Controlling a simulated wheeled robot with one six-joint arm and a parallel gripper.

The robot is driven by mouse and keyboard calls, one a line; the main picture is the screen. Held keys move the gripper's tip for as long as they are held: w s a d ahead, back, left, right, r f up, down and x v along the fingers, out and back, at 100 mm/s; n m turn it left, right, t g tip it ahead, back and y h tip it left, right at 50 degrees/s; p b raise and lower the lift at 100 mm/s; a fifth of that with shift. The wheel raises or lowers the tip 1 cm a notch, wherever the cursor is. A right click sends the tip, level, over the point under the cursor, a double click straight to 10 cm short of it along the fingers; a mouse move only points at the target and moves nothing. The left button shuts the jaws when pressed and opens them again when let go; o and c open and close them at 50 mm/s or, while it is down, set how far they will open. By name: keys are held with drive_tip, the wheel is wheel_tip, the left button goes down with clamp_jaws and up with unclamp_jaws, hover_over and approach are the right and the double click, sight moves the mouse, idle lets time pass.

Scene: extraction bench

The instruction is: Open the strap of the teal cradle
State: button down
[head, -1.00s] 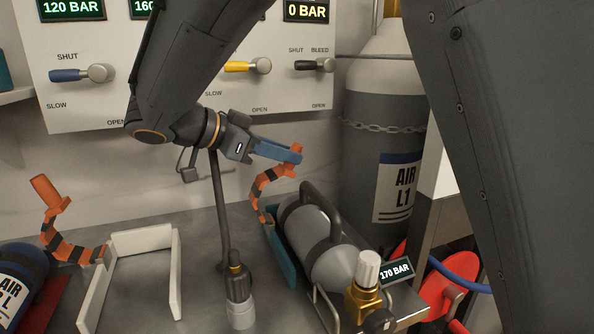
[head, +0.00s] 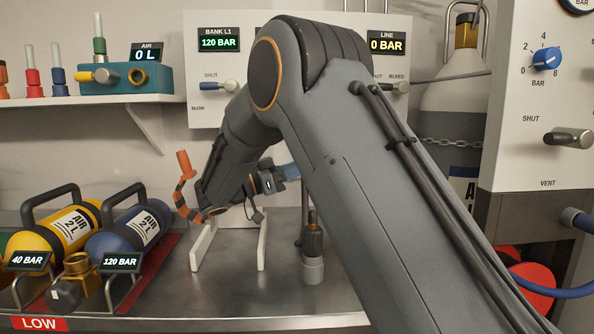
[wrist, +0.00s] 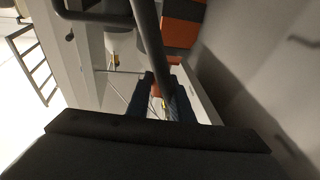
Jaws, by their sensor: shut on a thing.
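My gripper (head: 285,172) is partly hidden behind my own arm in the head view; its blue fingers just show. In the wrist view, the dark blue fingers (wrist: 163,100) close on an orange end piece of the strap (wrist: 157,88). An orange and black strap section (wrist: 181,33) rises at the top of that view. A dark grey tube (wrist: 147,30) runs close in front of the fingers. The teal cradle is hidden behind my arm in the head view, and I cannot make it out in the wrist view.
Another orange and black strap (head: 184,163) stands up left of a white U-shaped frame (head: 203,245). A dark post on a grey base (head: 312,268) stands near my arm. Yellow (head: 65,228) and blue (head: 118,238) cylinders lie at left. A valve panel (head: 545,110) is at right.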

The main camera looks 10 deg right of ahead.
drive_tip(key=shift+f, duration=0.2)
drive_tip(key=shift+a, duration=0.1)
drive_tip(key=c, duration=1.6)
unclamp_jaws()
wheel_tip(320, 180, up, 10)
drive_tip(key=shift+p, duration=0.4)
drive_tip(key=shift+r, duration=0.1)
